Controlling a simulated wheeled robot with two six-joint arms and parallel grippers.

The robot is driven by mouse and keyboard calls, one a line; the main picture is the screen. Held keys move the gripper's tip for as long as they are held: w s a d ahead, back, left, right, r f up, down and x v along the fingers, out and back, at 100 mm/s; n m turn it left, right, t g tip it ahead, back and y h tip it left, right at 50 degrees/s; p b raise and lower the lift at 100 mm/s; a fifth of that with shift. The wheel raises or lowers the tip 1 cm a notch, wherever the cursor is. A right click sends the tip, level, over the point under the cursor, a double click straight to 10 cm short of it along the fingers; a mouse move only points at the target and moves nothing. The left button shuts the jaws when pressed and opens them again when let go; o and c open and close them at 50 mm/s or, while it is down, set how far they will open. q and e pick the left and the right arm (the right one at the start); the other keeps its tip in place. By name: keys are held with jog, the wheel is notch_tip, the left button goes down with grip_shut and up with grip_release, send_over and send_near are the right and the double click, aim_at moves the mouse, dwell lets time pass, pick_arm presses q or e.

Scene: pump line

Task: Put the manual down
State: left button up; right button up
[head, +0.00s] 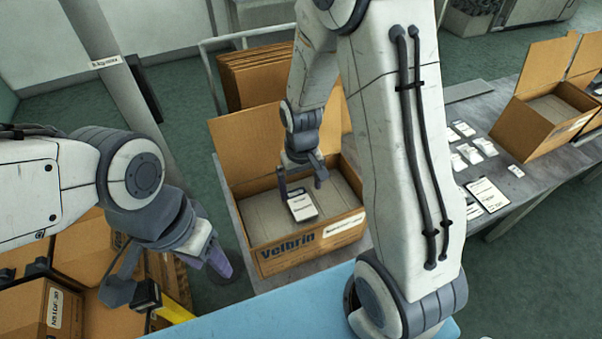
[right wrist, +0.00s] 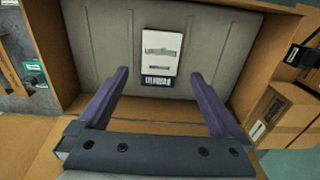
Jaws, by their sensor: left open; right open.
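The manual (head: 302,207), a small white booklet with dark edges, lies flat inside the open cardboard box marked Velbrin (head: 262,262). It also shows in the right wrist view (right wrist: 160,55), resting on the box's grey ribbed insert. My right gripper (head: 301,177) is over the box, open, with its fingers apart. In the right wrist view the two purple fingers (right wrist: 160,95) stand clear of the manual, which lies beyond their tips. My left gripper (head: 170,277) is open and empty at the lower left, away from the box.
Other cartons (head: 45,310) are at the lower left. A black and yellow object (head: 165,305) is near my left gripper. At right a grey table (head: 510,140) carries another open box (head: 540,118), several white cards and a clipboard (head: 487,194). Flattened cardboard (head: 255,78) stands behind the Velbrin box.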

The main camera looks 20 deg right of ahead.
aim_at(301, 203)
jog(key=s+a+r+n, duration=0.3)
jog(key=s+a+r, duration=0.4)
jog(key=r, duration=0.4)
jog(key=s+a+r+n, duration=0.1)
jog(key=s+a+n, duration=0.1)
jog(key=s, duration=0.3)
jog(key=s+a+r+n+y, duration=0.1)
jog(key=s+a+r, duration=0.1)
jog(key=s, duration=0.4)
jog(key=shift+s+a+n+b, duration=0.2)
jog(key=shift+a+n+b, duration=0.2)
jog(key=shift+a, duration=0.3)
notch_tip(301, 203, down, 4)
jog(key=b, duration=0.3)
jog(key=shift+b, duration=0.4)
